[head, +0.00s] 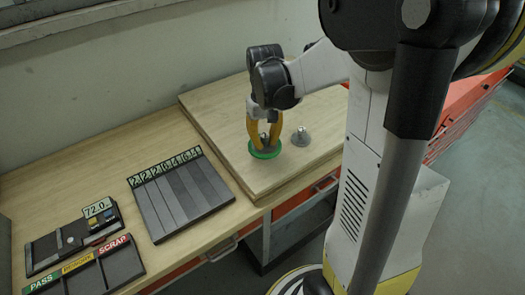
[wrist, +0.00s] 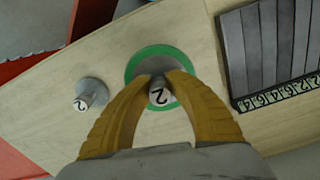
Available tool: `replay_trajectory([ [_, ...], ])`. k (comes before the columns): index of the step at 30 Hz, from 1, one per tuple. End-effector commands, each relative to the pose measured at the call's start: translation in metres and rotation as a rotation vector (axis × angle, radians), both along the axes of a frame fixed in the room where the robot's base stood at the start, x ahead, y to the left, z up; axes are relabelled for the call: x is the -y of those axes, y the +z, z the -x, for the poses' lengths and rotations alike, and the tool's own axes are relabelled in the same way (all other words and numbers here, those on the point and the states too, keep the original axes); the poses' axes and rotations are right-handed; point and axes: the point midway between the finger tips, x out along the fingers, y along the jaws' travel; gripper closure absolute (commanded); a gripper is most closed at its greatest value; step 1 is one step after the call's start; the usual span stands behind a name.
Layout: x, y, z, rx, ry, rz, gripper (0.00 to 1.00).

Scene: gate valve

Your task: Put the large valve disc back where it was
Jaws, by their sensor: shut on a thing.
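My gripper (head: 264,143) is shut on the knob, marked 2, of the larger grey disc (wrist: 158,62); the gripper also shows in the wrist view (wrist: 158,84). A green ring (wrist: 160,48) surrounds this disc, and its green edge shows under the fingers in the head view (head: 264,155). I cannot tell whether the ring is part of the disc or a separate piece, nor whether the disc touches the wooden board (head: 225,130). A smaller grey disc (head: 301,139) with a knob marked 2 stands on the board to the right, apart from my gripper.
A dark slotted rack (head: 180,197) with a numbered green strip lies on the bench left of the board. Further left are a device with a 72.0 display (head: 97,208) and a tray labelled PASS and SCRAP (head: 90,272). The board around the discs is clear.

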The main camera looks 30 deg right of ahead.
Motion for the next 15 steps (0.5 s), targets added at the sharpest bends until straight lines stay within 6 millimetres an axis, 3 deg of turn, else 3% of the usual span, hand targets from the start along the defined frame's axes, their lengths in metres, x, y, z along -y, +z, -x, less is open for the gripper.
replay_trajectory([
  [5,-0.002,-0.011,-0.003,0.0,-0.001,0.0,1.0],
  [11,-0.001,-0.039,-0.002,0.0,-0.001,0.0,1.0],
  [15,-0.001,-0.042,-0.002,0.0,-0.001,0.0,1.0],
])
